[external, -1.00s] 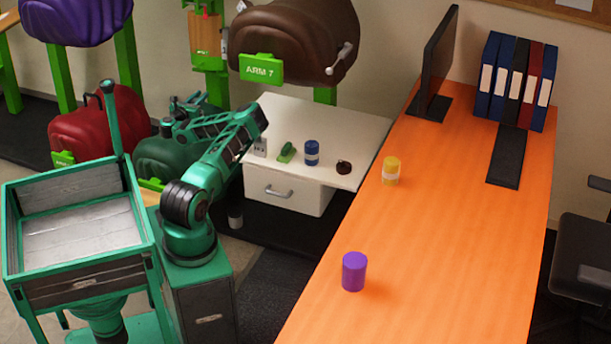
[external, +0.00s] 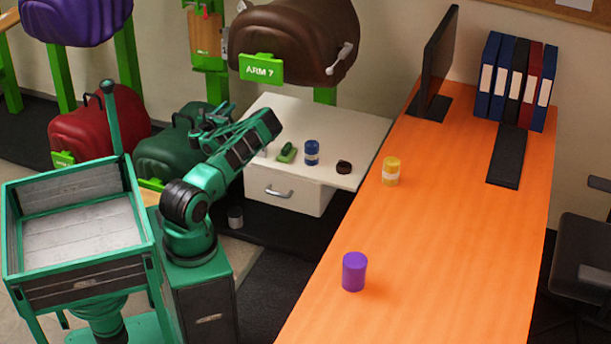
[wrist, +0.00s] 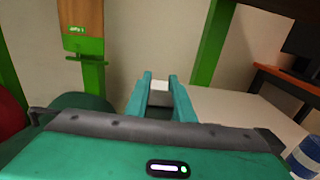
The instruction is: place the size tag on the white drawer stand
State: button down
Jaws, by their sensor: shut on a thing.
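The white drawer stand (external: 350,130) is in the middle of the external view, below the brown saddle; its pale top also shows at right in the wrist view (wrist: 230,105). My gripper (external: 218,112) is at the stand's left, in front of the wall and partly hidden by my forearm. In the wrist view my gripper (wrist: 160,78) points ahead with its two teal fingers shut on a small pale piece, which looks like the size tag (wrist: 159,88). Its face and lettering cannot be read. The tag cannot be made out in the external view.
On the stand are a green item (external: 287,152), a blue jar (external: 311,153) and a dark ring (external: 344,167); a pale item (external: 263,153) is mostly behind my arm. The stand's back right is clear. A green saddle (external: 165,155) and green posts (external: 215,75) are nearby.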

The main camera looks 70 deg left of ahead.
jog(key=shift+f, duration=2.05)
jog(key=c, duration=1.5)
grip_release()
jog(key=shift+f, duration=0.1)
jog(key=shift+c, duration=0.2)
jog(key=v, duration=1.2)
jog(key=shift+r, duration=0.2)
